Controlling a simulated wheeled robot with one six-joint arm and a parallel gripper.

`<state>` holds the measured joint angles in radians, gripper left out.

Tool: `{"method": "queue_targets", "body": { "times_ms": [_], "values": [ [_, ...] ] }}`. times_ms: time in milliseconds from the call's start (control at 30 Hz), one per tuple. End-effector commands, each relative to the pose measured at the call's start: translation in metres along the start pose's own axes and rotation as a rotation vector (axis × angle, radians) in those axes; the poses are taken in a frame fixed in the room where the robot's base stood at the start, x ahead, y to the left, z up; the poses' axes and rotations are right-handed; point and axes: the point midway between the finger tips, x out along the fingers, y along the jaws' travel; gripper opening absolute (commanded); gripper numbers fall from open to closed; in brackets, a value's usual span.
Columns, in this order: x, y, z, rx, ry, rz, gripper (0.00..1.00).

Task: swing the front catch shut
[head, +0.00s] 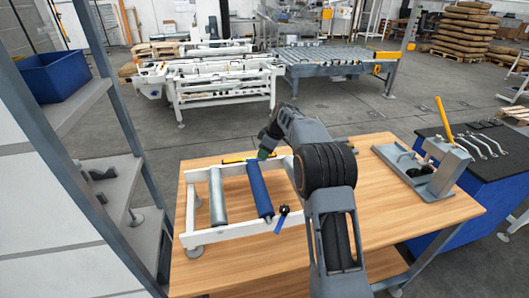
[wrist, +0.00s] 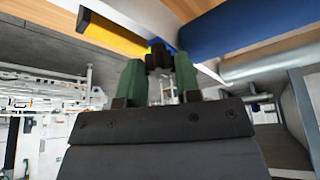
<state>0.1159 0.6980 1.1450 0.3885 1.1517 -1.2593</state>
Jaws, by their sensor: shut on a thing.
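A white frame (head: 190,238) on the wooden table holds a grey roller (head: 217,198) and a blue roller (head: 259,190). My gripper (head: 263,154) is at the far rail, by the blue roller's far end. In the wrist view its green fingertips (wrist: 159,80) are shut on a black knob (wrist: 158,56). A yellow bar (wrist: 115,36) lies beside that knob, and also shows along the far rail (head: 236,159). The knob's mounting is mostly hidden.
A grey fixture with a yellow handle (head: 446,122) stands at the table's right. A shelf with a blue bin (head: 55,76) is at the left.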

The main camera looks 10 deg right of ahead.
Motion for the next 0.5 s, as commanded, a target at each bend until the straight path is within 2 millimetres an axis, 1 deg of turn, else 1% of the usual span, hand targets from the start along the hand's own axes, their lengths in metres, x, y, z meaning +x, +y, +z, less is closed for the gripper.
{"method": "queue_targets", "body": {
  "times_ms": [200, 500],
  "values": [
    [-0.0006, 0.0010, -0.0003, -0.069, 0.001, -0.027, 0.07],
    [-0.0007, 0.0010, -0.0002, -0.100, 0.000, -0.040, 0.07]
  ]
}}
